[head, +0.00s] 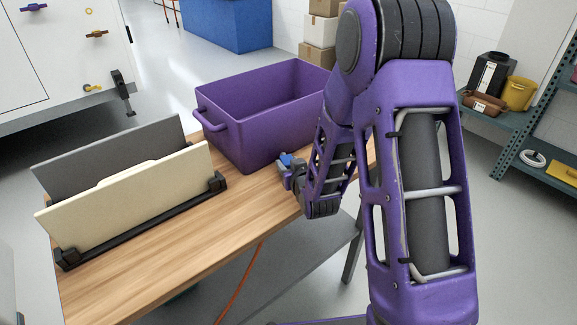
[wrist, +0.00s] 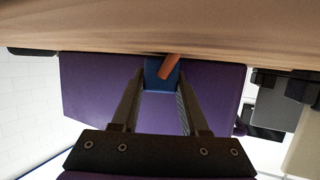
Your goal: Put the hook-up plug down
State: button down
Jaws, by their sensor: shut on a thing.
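The hook-up plug is blue and shows small at my gripper's tip in the head view (head: 287,159). In the wrist view the blue plug (wrist: 153,82), with a short orange part (wrist: 169,66), sits between the two fingers. My gripper (head: 283,172) is shut on it, near the table's right edge and in front of the purple crate; its fingers also show in the wrist view (wrist: 160,78). The wooden table (head: 185,255) is close to the plug; I cannot tell whether they touch. Part of the plug is hidden by the fingers.
The purple crate (head: 232,142) stands on the table behind my gripper. A rack with a cream panel (head: 130,195) and a grey panel (head: 100,160) stands at left. An orange cable (head: 240,285) hangs below the table's front edge. The table's front middle is clear.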

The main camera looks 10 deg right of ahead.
jog(key=shift+f+b, duration=0.3)
jog(key=shift+c, duration=2.1)
grip_release()
jog(key=shift+r, duration=0.1)
